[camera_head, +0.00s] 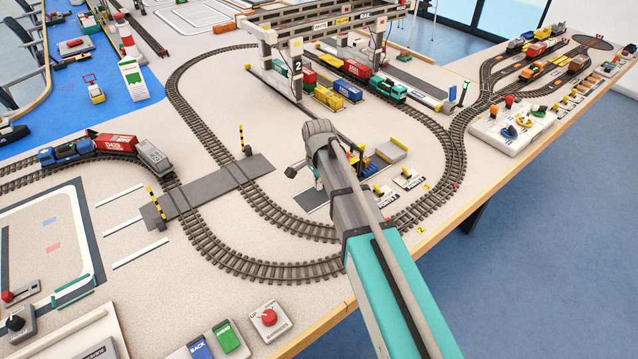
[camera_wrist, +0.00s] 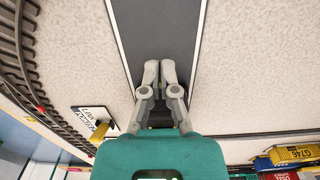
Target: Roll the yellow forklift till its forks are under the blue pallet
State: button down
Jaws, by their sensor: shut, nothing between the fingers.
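My gripper (camera_wrist: 160,68) is shut and empty, its two grey fingertips together over a dark lane (camera_wrist: 157,28) with pale edges in the wrist view. A small patch of yellow (camera_wrist: 152,127) shows between the finger bases; I cannot tell whether it is the forklift. In the head view my arm hides most of my gripper. Small yellow parts (camera_head: 353,154), perhaps the forklift, show just right of my arm's end. A blue piece (camera_head: 374,166) next to them may be the pallet. The forks cannot be made out, nor whether anything touches.
A curved track (camera_head: 440,190) runs around this spot. Label plates (camera_head: 408,179) stand to the right, and one shows in the wrist view (camera_wrist: 92,120). A grey-and-yellow platform (camera_head: 391,150) is beside the blue piece. A gantry crane (camera_head: 296,65) stands behind, over colored wagons.

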jog(key=shift+s+a, duration=0.2)
jog(key=shift+s, duration=0.05)
jog(key=shift+s+a+r+p, duration=0.35)
jog(key=shift+s+a, duration=0.1)
jog(key=shift+a, duration=0.15)
jog(key=shift+s+a+r+p, duration=0.35)
jog(key=shift+s+a, duration=0.1)
jog(key=shift+a, duration=0.1)
notch_tip(320, 180, up, 9)
jog(key=p, duration=0.8)
jog(key=shift+f, duration=0.2)
jog(key=shift+p, duration=0.3)
jog(key=shift+w, duration=0.1)
jog(key=w+d+r+p, duration=0.1)
jog(key=w+d, duration=0.1)
jog(key=w, duration=0.1)
jog(key=w+d, duration=0.2)
jog(key=d, duration=0.1)
jog(key=w+d+r+p, duration=0.1)
jog(key=w+d, duration=0.2)
jog(key=shift+w+d+r+p, duration=0.2)
jog(key=shift+w+r+p, duration=0.1)
jog(key=shift+w+r, duration=0.05)
jog(key=w+d+r+p, duration=0.2)
jog(key=w+d, duration=0.4)
jog(key=d, duration=0.4)
jog(key=shift+w+d, duration=0.2)
jog(key=shift+w, duration=0.1)
jog(key=shift+f, duration=0.15)
